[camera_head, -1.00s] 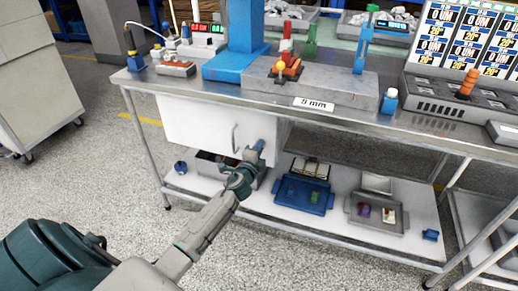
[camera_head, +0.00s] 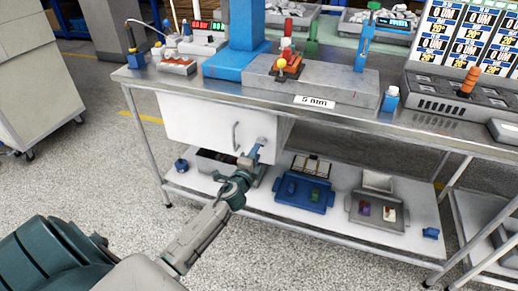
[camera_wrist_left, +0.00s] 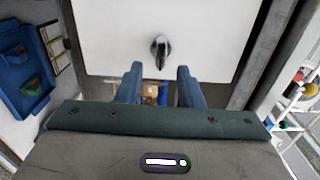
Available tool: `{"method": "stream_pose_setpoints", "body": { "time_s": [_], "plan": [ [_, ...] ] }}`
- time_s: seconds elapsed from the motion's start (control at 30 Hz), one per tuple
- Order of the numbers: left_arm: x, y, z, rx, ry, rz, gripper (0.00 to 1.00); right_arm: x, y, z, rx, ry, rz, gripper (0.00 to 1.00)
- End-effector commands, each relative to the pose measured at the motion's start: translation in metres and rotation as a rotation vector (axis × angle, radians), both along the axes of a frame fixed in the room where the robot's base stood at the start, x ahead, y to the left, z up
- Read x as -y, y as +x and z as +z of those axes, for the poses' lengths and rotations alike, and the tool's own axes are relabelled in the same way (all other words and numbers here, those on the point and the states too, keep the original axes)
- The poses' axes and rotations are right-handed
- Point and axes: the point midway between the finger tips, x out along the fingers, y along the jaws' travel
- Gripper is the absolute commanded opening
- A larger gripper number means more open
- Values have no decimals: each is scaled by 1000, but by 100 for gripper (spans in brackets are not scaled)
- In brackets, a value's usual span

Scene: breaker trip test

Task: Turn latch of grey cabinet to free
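The pale grey cabinet (camera_head: 190,122) hangs under the workbench, its front door closed, with a vertical bar handle (camera_head: 236,137). A small dark metal latch (camera_wrist_left: 160,50) sits on the cabinet's front in the left wrist view; in the head view the latch (camera_head: 262,141) is small beside my fingertips. My left gripper (camera_head: 253,154) is in front of the latch. In the wrist view its two blue fingers (camera_wrist_left: 160,82) are apart, with nothing between them, and the latch is beyond their tips. My right gripper is not in view.
The steel bench top (camera_head: 230,95) overhangs the cabinet. The lower shelf (camera_head: 335,220) holds a blue tray (camera_head: 290,203) and a grey tray (camera_head: 360,222). A table leg (camera_head: 146,150) stands left of the cabinet. The floor in front is clear.

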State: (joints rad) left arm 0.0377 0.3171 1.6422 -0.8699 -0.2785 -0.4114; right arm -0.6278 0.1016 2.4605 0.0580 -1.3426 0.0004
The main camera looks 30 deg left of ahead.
Motion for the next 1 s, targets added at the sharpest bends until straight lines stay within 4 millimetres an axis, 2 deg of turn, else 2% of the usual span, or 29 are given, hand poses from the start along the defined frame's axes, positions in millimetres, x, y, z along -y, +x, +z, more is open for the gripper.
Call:
{"method": "stream_pose_setpoints", "body": {
  "time_s": [0.03, 0.2, 0.4, 1.0],
  "plan": [
    [3, -12, -1, -2, 1, -1, 34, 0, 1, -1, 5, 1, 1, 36],
    [10, -40, -1, -1, 0, -1, 34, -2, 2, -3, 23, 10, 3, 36],
    [14, -57, -1, -1, 0, -1, 34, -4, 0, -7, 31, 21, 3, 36],
    [15, -60, 0, 0, -3, 1, 34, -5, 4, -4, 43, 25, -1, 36]
  ]
}}
